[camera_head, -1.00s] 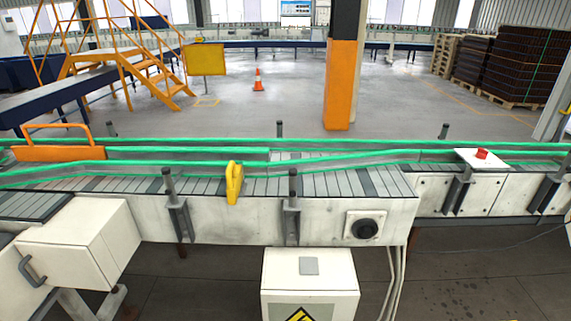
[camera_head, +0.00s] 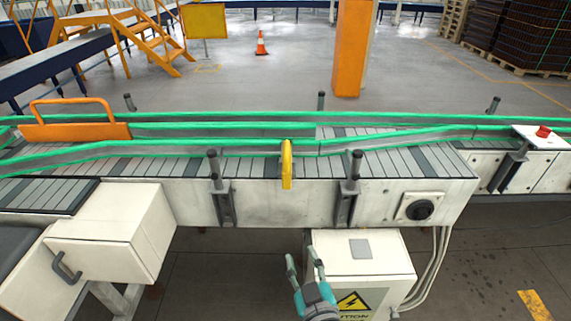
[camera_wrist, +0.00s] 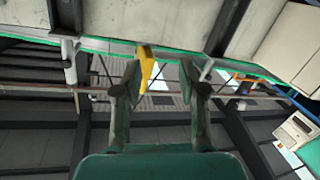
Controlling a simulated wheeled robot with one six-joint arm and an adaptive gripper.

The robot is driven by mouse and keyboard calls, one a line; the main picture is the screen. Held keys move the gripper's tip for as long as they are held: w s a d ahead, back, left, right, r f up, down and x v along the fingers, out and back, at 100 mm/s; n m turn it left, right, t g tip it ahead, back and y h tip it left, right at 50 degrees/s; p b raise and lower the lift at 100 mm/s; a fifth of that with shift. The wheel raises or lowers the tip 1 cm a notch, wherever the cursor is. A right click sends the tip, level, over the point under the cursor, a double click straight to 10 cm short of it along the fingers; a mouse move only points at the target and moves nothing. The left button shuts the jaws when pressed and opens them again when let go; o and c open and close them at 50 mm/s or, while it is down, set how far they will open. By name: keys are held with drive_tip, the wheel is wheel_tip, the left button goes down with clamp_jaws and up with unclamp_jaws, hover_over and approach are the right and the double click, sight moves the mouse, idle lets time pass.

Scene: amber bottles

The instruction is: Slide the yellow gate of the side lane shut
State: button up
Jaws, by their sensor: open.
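The yellow gate piece (camera_head: 287,165) stands upright at the near edge of the side lane (camera_head: 215,168), a slatted belt with green rails. In the head view my gripper (camera_head: 303,260) is low in the picture, below and in front of the yellow piece and apart from it. Its two fingers are spread, with nothing between them. In the wrist view the yellow piece (camera_wrist: 147,66) shows beyond the fingertips of my gripper (camera_wrist: 160,78), left of the middle of the gap. How far the gate reaches across the lane is hard to tell.
A white cabinet (camera_head: 362,258) with a warning sign stands beside my gripper. Dark posts (camera_head: 217,185) rise on both sides of the yellow piece. A red button (camera_head: 543,131) is at right.

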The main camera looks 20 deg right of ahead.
drive_tip(key=w+r+m+h, duration=0.2)
drive_tip(key=w+r, duration=0.5)
drive_tip(key=r, duration=0.1)
drive_tip(key=m+h, duration=0.2)
approach(287, 155)
drive_tip(key=w, duration=0.2)
drive_tip(key=x, duration=1)
drive_tip(key=shift+d, duration=0.35)
clamp_jaws()
